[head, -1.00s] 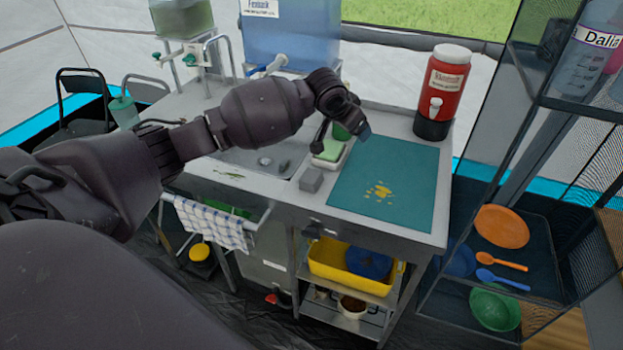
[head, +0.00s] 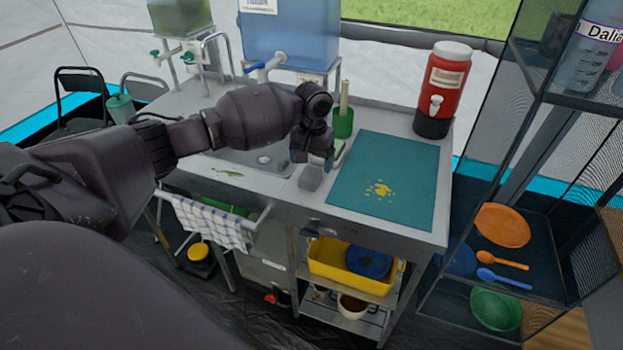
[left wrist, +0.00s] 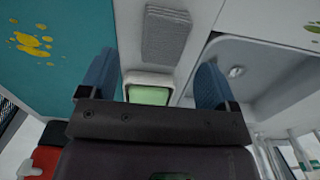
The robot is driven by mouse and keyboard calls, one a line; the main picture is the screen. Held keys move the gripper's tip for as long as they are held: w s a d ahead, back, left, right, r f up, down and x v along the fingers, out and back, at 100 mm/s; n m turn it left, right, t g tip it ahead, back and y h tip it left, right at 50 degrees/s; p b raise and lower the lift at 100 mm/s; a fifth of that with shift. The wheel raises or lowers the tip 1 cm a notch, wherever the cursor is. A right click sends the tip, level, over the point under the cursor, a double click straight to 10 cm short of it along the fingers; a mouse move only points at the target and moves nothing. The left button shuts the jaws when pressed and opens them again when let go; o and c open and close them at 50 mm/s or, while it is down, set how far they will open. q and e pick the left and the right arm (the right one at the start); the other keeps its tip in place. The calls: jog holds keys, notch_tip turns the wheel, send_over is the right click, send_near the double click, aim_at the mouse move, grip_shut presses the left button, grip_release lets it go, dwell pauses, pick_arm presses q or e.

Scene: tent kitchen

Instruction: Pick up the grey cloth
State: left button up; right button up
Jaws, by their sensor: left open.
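The grey cloth (head: 311,178) is a small folded block lying on the steel counter, between the sink and the teal mat. It also shows in the left wrist view (left wrist: 168,35), beyond my fingers and apart from them. My left gripper (head: 314,160) points down just above and behind the cloth in the head view. In the left wrist view its two blue fingers (left wrist: 155,72) are wide apart with nothing held. A white tray with a green sponge (left wrist: 148,95) lies between the fingers in that view. My right gripper is not in view.
The teal mat (head: 400,165) with yellow bits lies to the right. A sink (head: 235,160) is on the left, and a green cup (head: 343,123) with sticks stands behind. A red drink cooler (head: 446,85) stands at the back right. A checked towel (head: 212,222) hangs in front.

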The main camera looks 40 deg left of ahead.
aim_at(311, 173)
pick_arm(q)
jog(key=shift+f, duration=0.5)
notch_tip(311, 173, down, 5)
jog(key=shift+s+a+r+b, duration=0.1)
jog(key=shift+a+r+b, duration=0.1)
jog(key=shift+b, duration=0.3)
jog(key=shift+c, duration=0.8)
jog(key=c, duration=0.8)
jog(key=shift+c, duration=0.2)
jog(key=shift+r, duration=0.2)
